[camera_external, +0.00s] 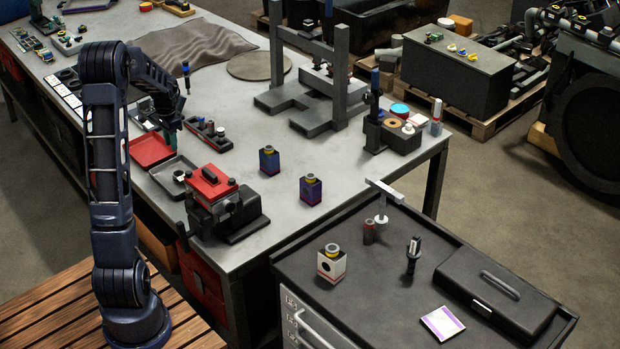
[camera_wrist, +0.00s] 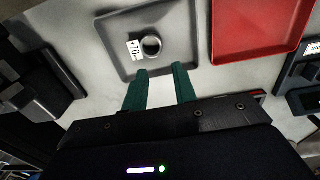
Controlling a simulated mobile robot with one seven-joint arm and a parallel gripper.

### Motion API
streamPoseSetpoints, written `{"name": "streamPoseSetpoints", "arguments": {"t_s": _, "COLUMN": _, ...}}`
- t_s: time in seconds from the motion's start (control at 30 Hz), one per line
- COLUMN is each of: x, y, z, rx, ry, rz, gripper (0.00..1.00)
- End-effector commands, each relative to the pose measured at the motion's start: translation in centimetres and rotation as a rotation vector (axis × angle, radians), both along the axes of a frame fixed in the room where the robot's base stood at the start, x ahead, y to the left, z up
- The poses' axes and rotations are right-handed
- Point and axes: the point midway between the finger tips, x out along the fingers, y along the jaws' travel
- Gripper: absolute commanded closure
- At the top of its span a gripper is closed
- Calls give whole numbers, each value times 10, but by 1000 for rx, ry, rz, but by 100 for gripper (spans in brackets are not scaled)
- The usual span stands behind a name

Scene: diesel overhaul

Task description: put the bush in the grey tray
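The bush, a short metallic ring (camera_wrist: 151,46), lies inside the grey tray (camera_wrist: 185,25) in the wrist view. A small white tag with dark print (camera_wrist: 134,50) is beside it, to its left. In the external view the grey tray (camera_external: 163,180) is on the workbench, with the bush a small dark and light shape (camera_external: 180,176) in it. My gripper (camera_wrist: 160,70) has two green fingers spread apart with nothing between them. Its fingertips appear at the tray's near edge in the wrist view, apart from the bush. In the external view my gripper (camera_external: 171,140) hangs over the trays, partly hidden by my arm.
A red tray (camera_wrist: 255,30) adjoins the grey one; it also shows in the external view (camera_external: 150,148). A red-and-black vice (camera_external: 215,195) stands close to the grey tray. A dark parts holder (camera_external: 207,131) is behind. The bench centre has free room around two small boxes (camera_external: 310,190).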

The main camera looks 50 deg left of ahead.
Motion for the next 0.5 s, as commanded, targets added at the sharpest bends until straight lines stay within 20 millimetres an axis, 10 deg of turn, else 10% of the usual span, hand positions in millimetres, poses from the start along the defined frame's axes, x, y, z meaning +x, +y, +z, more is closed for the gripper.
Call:
{"name": "streamPoseSetpoints", "arguments": {"t_s": 0.27, "x": 2, "y": -5, "z": 6, "rx": 3, "ry": -2, "rz": -2, "gripper": 72}}
{"name": "streamPoseSetpoints", "arguments": {"t_s": 0.5, "x": 13, "y": -70, "z": 53, "rx": 39, "ry": -34, "rz": -10, "gripper": 72}}
